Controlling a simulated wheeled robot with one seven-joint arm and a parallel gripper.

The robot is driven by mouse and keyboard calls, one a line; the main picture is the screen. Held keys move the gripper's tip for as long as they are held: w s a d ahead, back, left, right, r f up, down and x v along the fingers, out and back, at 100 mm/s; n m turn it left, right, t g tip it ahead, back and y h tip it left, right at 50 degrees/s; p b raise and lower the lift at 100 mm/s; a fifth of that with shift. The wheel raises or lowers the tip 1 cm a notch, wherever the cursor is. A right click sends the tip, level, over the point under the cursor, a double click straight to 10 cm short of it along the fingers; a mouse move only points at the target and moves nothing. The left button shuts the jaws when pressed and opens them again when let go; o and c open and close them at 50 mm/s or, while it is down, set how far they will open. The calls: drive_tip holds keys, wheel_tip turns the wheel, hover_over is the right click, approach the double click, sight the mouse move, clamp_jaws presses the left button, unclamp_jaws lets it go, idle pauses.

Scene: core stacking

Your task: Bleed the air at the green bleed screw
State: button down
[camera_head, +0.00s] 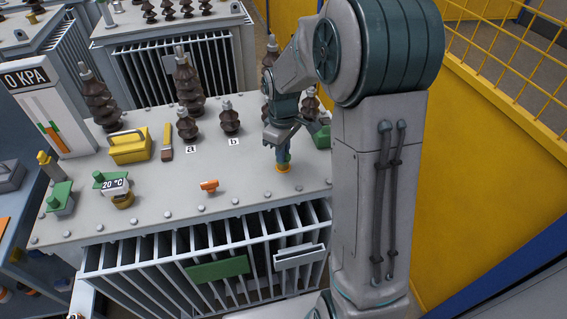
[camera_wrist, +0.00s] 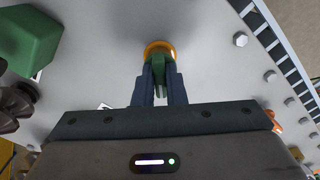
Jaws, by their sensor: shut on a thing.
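The green bleed screw (camera_wrist: 158,62) shows in the wrist view, sitting in a round brass-yellow collar (camera_wrist: 160,46) on the grey tank top. My gripper (camera_wrist: 159,78) is shut on it, with one blue finger on each side. In the head view my gripper (camera_head: 283,155) points down at the front right part of the tank top. The yellow collar (camera_head: 283,168) shows just under the fingertips there, and the screw itself is hidden by the fingers.
The transformer lid (camera_head: 245,190) carries brown insulators (camera_head: 188,85), an orange valve handle (camera_head: 208,185), a yellow box with a handle (camera_head: 130,146), a brush (camera_head: 167,142) and a 20 °C gauge (camera_head: 117,185). A green box (camera_head: 322,138) stands close right of my gripper. The gauge panel (camera_head: 48,110) reads 0 KPA.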

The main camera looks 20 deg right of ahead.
drive_tip(key=shift+m, duration=1.4)
drive_tip(key=shift+m, duration=1.4)
drive_tip(key=m, duration=0.2)
drive_tip(key=shift+m, duration=0.3)
drive_tip(key=c, duration=1.4)
unclamp_jaws()
drive_tip(key=shift+r, duration=0.1)
